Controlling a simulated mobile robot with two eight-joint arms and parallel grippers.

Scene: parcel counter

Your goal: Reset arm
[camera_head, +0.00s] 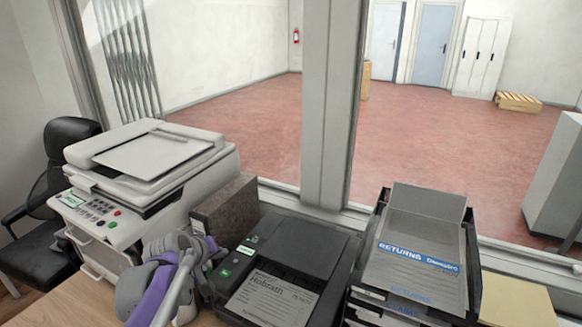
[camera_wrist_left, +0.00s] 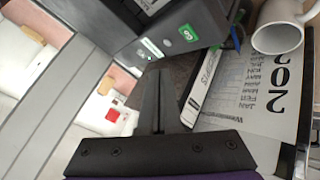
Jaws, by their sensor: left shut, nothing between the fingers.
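My left arm, grey with purple bands, reaches up from the bottom of the head view. My left gripper (camera_head: 208,246) is at the left side of the black printer, partly masked by my own wrist. In the left wrist view the dark fingers (camera_wrist_left: 158,90) are pressed together with nothing between them. The printer's green button (camera_wrist_left: 186,30) lies beyond the fingertips there. My right gripper is in neither view.
A black printer (camera_head: 300,246) holds a printed sheet. A white copier (camera_head: 150,175) stands left, stacked trays (camera_head: 468,270) right. A brown box file (camera_head: 226,208) is behind my arm. The wrist view shows a white mug (camera_wrist_left: 278,38) and a calendar (camera_wrist_left: 255,100).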

